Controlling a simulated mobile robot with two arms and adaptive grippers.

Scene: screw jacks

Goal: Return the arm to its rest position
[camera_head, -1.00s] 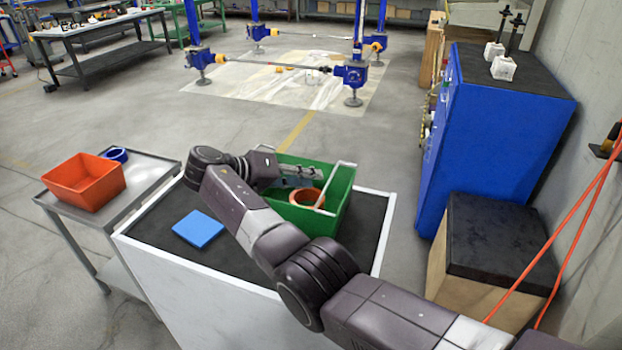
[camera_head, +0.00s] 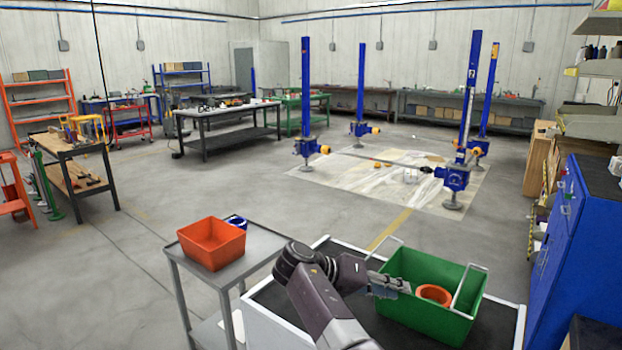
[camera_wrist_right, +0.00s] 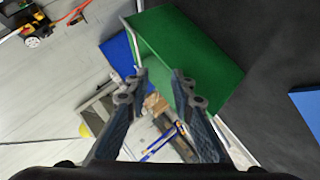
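My right gripper (camera_head: 390,286) is at the near-left part of the green bin (camera_head: 425,324), at about rim height in the head view. In the right wrist view its two fingers (camera_wrist_right: 159,80) are apart with nothing between them, and the green bin (camera_wrist_right: 195,60) shows beyond the tips. My right arm reaches in from the bottom of the head view. An orange ring (camera_head: 434,294) lies inside the green bin. My left gripper is not in view.
The green bin stands on a dark-topped cart (camera_head: 505,318). A metal side table (camera_head: 262,243) to the left holds an orange-red bin (camera_head: 212,243) and a blue ring (camera_head: 236,221). A flat blue thing (camera_wrist_right: 308,108) shows in the wrist view. A blue cabinet (camera_head: 580,240) stands right.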

